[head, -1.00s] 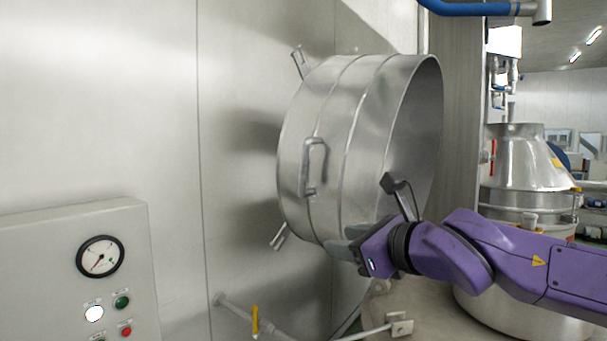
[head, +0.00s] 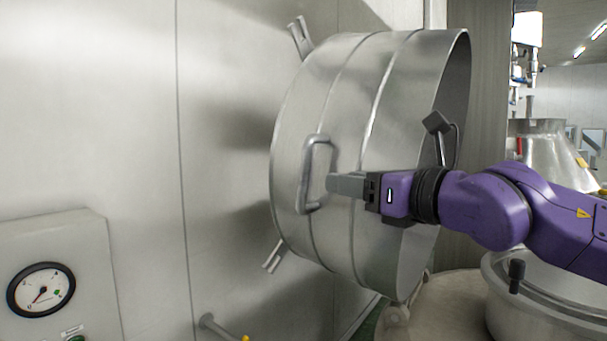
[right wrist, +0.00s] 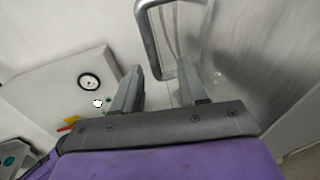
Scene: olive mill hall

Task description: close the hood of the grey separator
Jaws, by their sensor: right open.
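The hood of the grey separator (head: 345,105) is a large brushed-metal drum, swung up on its side with its open mouth facing right. Its bent bar handle (head: 313,172) is on the near side. My right gripper (head: 334,184) is open, with its fingertips right beside the handle in the head view. In the right wrist view the handle (right wrist: 148,38) reaches down between the fingertips of the open gripper (right wrist: 160,80). I cannot tell whether they touch. The rounded grey top below the hood (head: 445,315) is partly hidden. My left gripper is not in view.
A control box (head: 60,245) with a gauge is on the left wall. A short pipe (head: 215,325) sticks out below the hood. A rimmed metal vessel (head: 500,290) stands at lower right, under my right arm, and a cone-topped vessel (head: 545,150) behind it.

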